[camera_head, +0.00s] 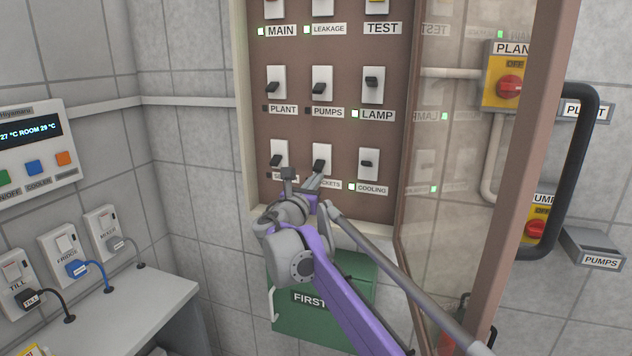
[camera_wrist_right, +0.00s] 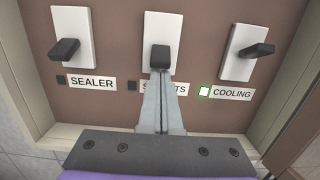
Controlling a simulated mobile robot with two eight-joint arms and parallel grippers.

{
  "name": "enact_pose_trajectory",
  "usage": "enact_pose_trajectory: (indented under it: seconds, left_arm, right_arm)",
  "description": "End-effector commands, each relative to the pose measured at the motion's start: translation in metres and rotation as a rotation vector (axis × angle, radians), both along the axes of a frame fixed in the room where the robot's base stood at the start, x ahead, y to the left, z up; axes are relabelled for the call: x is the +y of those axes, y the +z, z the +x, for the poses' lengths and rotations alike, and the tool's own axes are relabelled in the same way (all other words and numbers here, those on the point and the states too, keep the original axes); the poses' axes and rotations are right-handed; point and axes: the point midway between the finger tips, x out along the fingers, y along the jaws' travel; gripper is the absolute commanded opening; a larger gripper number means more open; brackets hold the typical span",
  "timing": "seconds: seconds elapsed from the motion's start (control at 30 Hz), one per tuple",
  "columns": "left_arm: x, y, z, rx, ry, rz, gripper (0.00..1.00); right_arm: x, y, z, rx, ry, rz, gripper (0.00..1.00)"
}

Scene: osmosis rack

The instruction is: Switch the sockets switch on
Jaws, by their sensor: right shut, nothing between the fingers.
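The sockets switch (camera_head: 321,158) is a white plate with a black lever in the bottom row of the brown panel, between the sealer and cooling switches. In the right wrist view its lever (camera_wrist_right: 160,57) stands at the centre. Its small lamp (camera_wrist_right: 132,86) is dark, and its label is partly hidden by my fingers. My right gripper (camera_wrist_right: 162,78) is shut and empty, its fingertips just below the sockets lever; I cannot tell whether they touch it. In the head view my right gripper (camera_head: 315,181) reaches up to the switch from below. My left gripper is not in view.
The sealer switch (camera_wrist_right: 73,35) has a dark lamp; the cooling switch (camera_wrist_right: 239,45) has a lit green lamp. A glazed door (camera_head: 455,215) stands open at the panel's right. A green first-aid box (camera_head: 350,325) hangs below. A counter (camera_head: 150,305) stands at left.

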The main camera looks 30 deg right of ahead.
Motion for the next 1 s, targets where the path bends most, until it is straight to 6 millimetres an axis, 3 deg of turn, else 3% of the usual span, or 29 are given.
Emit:
enact_pose_trajectory:
  seconds: [1.0]
  left_arm:
    - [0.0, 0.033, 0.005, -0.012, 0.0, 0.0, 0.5]
  right_arm:
    - [0.004, 0.012, -0.003, 0.111, 0.001, 0.131, 0.0]
